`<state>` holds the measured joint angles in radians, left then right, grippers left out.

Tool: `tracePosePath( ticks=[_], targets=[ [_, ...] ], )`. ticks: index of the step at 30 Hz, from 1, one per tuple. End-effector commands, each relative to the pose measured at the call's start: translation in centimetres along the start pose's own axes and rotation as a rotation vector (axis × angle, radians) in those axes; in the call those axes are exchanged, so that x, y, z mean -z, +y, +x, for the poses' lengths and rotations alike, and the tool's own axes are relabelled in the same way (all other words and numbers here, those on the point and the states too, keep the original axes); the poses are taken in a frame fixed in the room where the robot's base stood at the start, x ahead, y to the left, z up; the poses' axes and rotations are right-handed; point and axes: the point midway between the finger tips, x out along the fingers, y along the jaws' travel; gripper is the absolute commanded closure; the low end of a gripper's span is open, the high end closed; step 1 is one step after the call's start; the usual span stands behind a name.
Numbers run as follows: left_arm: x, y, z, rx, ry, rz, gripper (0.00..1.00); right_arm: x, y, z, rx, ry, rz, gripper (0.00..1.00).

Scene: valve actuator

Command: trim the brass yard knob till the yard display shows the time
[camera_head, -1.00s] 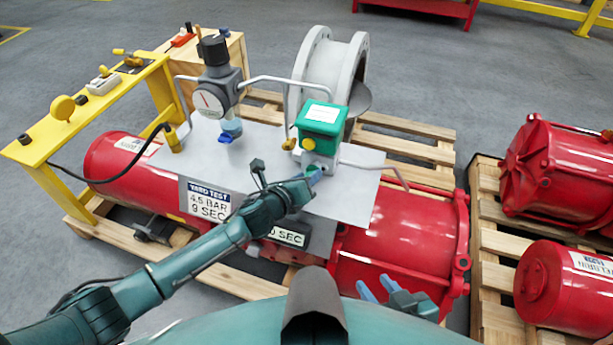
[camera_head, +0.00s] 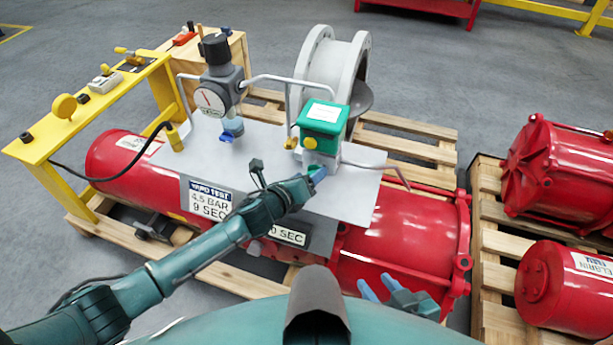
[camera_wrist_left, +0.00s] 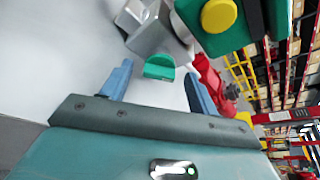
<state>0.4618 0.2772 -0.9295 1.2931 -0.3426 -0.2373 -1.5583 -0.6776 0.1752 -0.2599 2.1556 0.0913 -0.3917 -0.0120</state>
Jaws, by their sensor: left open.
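The green-topped box (camera_head: 322,120) stands on the grey plate, with a yellow round button on its front and a small brass-coloured knob (camera_head: 291,143) at its left. My left gripper (camera_head: 318,174) is just in front of this box. In the left wrist view its two blue fingers (camera_wrist_left: 158,88) are apart, with a green tab (camera_wrist_left: 160,67) beyond and between them; contact cannot be told. The display (camera_head: 287,235) on the red cylinder reads "0 SEC", partly hidden by my left arm. The sign (camera_head: 209,200) reads "YARD TEST 4.5 BAR 9 SEC". My right gripper (camera_head: 379,288) is low and empty, its fingers apart.
A gauge with a black knob (camera_head: 215,85) stands left of the green box, joined by grey pipes. A grey flanged pipe (camera_head: 318,65) is behind it. A yellow stand (camera_head: 85,110) is at the left. More red cylinders (camera_head: 565,170) lie on a pallet at the right.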

Motion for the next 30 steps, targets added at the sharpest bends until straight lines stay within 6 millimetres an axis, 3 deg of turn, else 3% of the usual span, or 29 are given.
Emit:
tracePosePath(
  ticks=[6, 10, 24, 30],
  targets=[
    [0.0, 0.0, -0.2, 0.0, 0.0, 0.0, 0.4, 0.1, 0.0, 0.0, -0.001, 0.001, -0.001, 0.64],
    [-0.1, 0.0, -1.3, -0.001, 0.0, 0.001, 0.4, 0.4, 0.0, -0.2, -0.002, 0.001, -0.003, 0.64],
    [0.0, 0.1, -10.7, -0.002, 0.001, 0.001, 0.4, 0.4, 0.0, -0.5, -0.009, -0.02, -0.027, 0.64],
    [0.0, 0.0, -12.8, 0.0, 0.001, 0.001, 0.4, 0.5, 0.0, -0.6, -0.007, -0.019, -0.031, 0.64]
  ],
)
